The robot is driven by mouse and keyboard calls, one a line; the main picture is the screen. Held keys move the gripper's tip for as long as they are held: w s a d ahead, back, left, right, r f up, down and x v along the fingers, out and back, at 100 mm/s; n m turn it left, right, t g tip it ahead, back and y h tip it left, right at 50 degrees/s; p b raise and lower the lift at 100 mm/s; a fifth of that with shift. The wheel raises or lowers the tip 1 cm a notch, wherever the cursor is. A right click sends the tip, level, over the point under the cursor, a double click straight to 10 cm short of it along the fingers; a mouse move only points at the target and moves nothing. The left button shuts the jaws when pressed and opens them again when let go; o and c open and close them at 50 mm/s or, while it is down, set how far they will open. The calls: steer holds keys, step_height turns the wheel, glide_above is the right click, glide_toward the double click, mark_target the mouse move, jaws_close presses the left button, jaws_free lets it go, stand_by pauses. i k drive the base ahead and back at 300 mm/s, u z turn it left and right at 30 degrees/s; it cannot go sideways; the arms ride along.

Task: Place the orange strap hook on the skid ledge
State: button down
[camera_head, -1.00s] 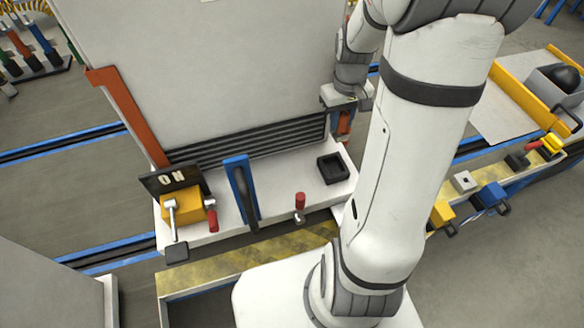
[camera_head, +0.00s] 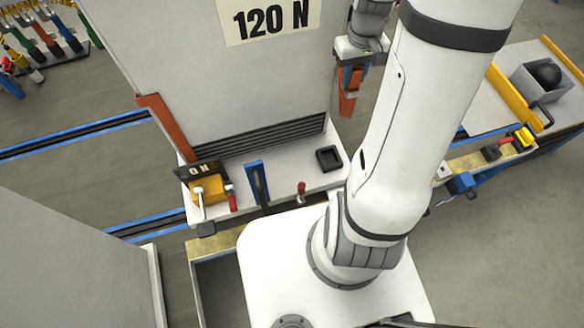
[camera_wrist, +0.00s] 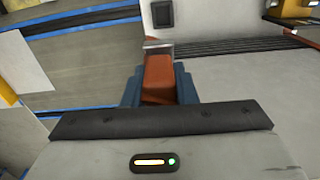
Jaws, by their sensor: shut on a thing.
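The orange strap hook (camera_head: 347,103) hangs from my gripper (camera_head: 351,76) at the right side of the tall grey cabinet in the head view. In the wrist view the orange piece (camera_wrist: 158,80) sits between the two dark blue fingers of my gripper (camera_wrist: 159,88), which is shut on it. A metal-coloured end shows at its far tip. The skid ledge (camera_head: 290,174) is the white shelf along the cabinet's foot. In the head view the hook appears above its right end; contact with the ledge or cabinet cannot be told.
Another orange strap (camera_head: 166,126) runs down the cabinet's left edge. The ledge carries a yellow block with an ON plate (camera_head: 207,188), a blue upright handle (camera_head: 258,184), a red-topped lever (camera_head: 301,191) and a black square socket (camera_head: 329,158). A workbench (camera_head: 510,100) stands at right.

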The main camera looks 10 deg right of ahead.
mark_target(291, 168)
steer(key=z, duration=0.45)
steer(key=k, duration=1.7)
steer(key=u, duration=0.55)
steer(key=i, duration=1.65)
steer(key=z, duration=0.1)
